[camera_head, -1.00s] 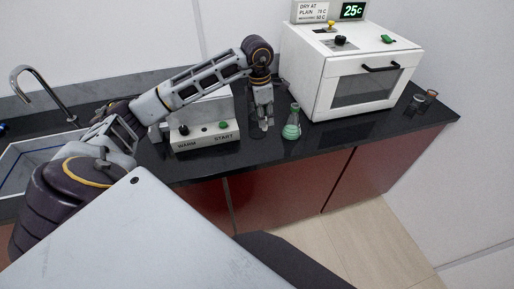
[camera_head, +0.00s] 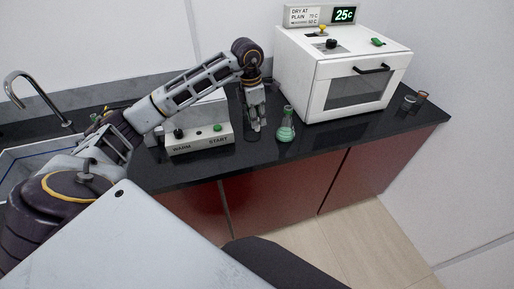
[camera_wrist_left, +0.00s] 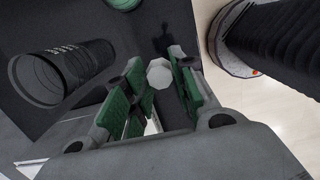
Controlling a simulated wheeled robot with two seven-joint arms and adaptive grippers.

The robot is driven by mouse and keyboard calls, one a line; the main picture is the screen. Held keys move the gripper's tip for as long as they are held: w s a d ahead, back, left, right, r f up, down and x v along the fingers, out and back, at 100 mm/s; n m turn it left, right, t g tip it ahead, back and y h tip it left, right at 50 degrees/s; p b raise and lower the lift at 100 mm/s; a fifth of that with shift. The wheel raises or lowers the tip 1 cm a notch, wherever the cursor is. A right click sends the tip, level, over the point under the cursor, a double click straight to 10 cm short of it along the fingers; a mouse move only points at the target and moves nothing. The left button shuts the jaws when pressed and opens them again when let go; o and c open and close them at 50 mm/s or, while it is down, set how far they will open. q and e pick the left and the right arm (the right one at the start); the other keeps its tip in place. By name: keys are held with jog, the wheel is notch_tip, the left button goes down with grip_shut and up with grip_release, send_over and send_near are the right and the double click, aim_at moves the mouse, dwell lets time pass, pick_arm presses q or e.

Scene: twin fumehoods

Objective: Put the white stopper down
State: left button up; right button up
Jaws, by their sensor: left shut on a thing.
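The white stopper (camera_wrist_left: 160,73) shows in the left wrist view as a pale, many-sided piece between the green-padded fingers. My left gripper (camera_wrist_left: 152,92) is shut on it. In the head view my left gripper (camera_head: 257,124) points down low over the black counter (camera_head: 300,148), just left of a flask with green liquid (camera_head: 286,130). The stopper cannot be made out there. Whether it touches the counter cannot be told. My right gripper is not in view.
A clear ribbed glass vessel (camera_wrist_left: 62,74) is beside the gripper. A white WARM/START device (camera_head: 200,142) stands left, a white oven (camera_head: 345,75) behind right. Two small beakers stand right, one clear (camera_head: 408,103), one reddish (camera_head: 421,97). The sink (camera_head: 20,150) is far left.

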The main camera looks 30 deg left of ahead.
aim_at(257, 130)
pick_arm(q)
jog(key=shift+f+p, duration=0.4)
jog(key=shift+f, duration=2.75)
jog(key=shift+f, duration=0.15)
jog(key=shift+f, duration=1.7)
jog(key=shift+f, duration=0.15)
jog(key=o, duration=0.8)
jog(key=shift+r+p, duration=0.2)
jog(key=shift+p, duration=0.1)
jog(key=r, duration=0.4)
jog(key=r+b, duration=0.1)
jog(key=r, duration=0.3)
jog(key=s+a+r, duration=0.1)
jog(key=r, duration=0.2)
jog(key=shift+r, duration=0.4)
